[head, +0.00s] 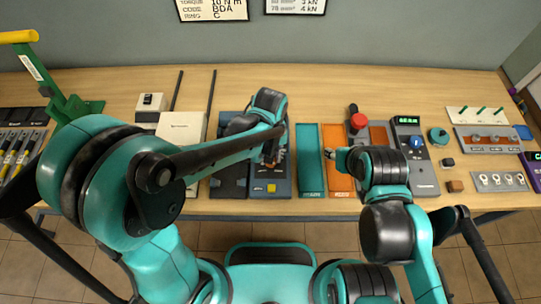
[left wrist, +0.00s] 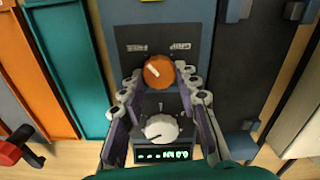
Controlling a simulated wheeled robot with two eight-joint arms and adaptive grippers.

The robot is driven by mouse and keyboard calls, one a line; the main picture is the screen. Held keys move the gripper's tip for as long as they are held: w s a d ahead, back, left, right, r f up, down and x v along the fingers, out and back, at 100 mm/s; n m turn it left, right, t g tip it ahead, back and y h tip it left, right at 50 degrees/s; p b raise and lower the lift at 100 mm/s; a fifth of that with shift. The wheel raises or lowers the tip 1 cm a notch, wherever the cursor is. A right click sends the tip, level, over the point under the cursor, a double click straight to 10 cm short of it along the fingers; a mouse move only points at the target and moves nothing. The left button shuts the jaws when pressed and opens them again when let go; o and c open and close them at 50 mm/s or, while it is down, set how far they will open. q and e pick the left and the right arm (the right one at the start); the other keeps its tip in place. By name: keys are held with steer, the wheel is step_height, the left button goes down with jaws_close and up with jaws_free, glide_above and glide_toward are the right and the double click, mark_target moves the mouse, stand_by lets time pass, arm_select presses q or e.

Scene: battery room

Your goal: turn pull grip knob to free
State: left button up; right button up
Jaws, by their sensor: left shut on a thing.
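The orange round knob (left wrist: 158,73) is on a dark panel (left wrist: 130,35) in the left wrist view. Its white mark slants toward the upper left, below two small labels (left wrist: 160,47) that are upside down and hard to read. My left gripper (left wrist: 156,71) has its fingers on both sides of the orange knob and is shut on it. A white knob (left wrist: 161,131) and a lit green display (left wrist: 162,155) lie below it. In the head view my left gripper (head: 272,155) is over the panel (head: 270,180) and hides the knob. My right gripper (head: 331,154) is above the orange board; its jaw opening is unclear.
A teal board (head: 310,160) and an orange board (head: 337,180) lie right of the panel. A red button (head: 358,121) and a grey box with a blue knob (head: 416,160) stand further right. A white box (head: 180,130) and green tool (head: 70,105) are at left.

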arm_select(q)
steer(key=shift+n, duration=0.6)
steer(key=o, duration=1.2)
steer(key=shift+c, duration=0.2)
step_height(320, 180, up, 12)
